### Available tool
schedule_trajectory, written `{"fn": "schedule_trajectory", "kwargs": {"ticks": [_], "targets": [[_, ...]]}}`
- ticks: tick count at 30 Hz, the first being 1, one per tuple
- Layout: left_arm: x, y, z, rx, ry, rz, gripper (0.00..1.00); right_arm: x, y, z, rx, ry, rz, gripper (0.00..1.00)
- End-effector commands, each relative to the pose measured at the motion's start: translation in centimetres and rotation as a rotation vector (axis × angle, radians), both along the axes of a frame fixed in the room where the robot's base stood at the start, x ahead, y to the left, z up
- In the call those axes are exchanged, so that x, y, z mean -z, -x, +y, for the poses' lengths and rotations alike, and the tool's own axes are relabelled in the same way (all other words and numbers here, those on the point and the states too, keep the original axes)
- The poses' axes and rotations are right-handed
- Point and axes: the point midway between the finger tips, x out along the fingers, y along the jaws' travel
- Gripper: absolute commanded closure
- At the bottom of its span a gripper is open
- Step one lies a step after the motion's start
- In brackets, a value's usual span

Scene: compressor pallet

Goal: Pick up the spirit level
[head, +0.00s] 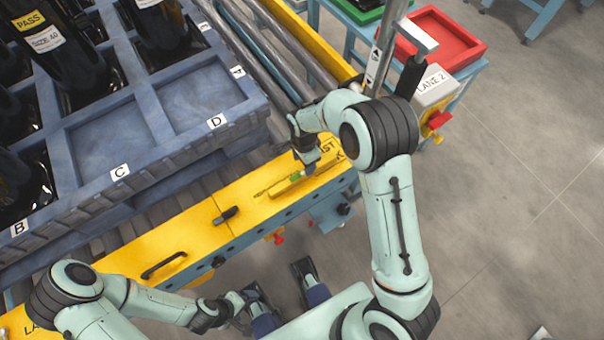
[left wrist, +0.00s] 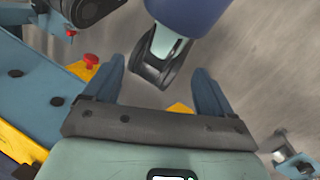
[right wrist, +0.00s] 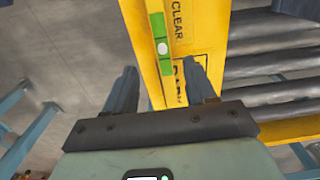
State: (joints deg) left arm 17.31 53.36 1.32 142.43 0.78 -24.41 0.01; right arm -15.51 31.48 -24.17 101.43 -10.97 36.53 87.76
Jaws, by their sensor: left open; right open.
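The spirit level (head: 290,187) is a slim yellow bar with a green vial. It lies on the yellow conveyor rail (head: 200,222), close in colour to it, and its far end is hidden by my right gripper in the head view. My right gripper (head: 308,165) is over that end. In the right wrist view the level (right wrist: 160,42) runs between and beyond the open, empty fingers (right wrist: 160,66); I cannot tell whether they touch it. My left gripper (head: 246,304) is open and empty, low in front of the rail; its fingers show in the left wrist view (left wrist: 158,68).
A blue crate (head: 160,165) with dark compressors stands on the rollers behind the rail. Black handles (head: 163,265) stick up from the rail to the left. A lane box (head: 434,95) with a red button and a red tray (head: 455,40) are at the right.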

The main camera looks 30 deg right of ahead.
Motion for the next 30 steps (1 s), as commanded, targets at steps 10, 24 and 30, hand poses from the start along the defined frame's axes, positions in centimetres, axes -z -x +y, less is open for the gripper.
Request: {"fn": "schedule_trajectory", "kwargs": {"ticks": [10, 24, 30], "targets": [[0.7, -0.3, 0.0, -0.002, -0.001, -0.011, 0.15, 3.9, 0.0, 0.0, -0.001, -0.001, -0.001, 0.45], [2.0, -1.3, 0.3, -0.013, -0.012, -0.041, 0.15, 9.0, -0.4, -0.1, -0.002, -0.002, -0.001, 0.45], [1.9, -1.3, 0.3, -0.013, -0.012, -0.041, 0.15, 8.8, -0.4, -0.1, -0.002, -0.002, -0.002, 0.58]]}}
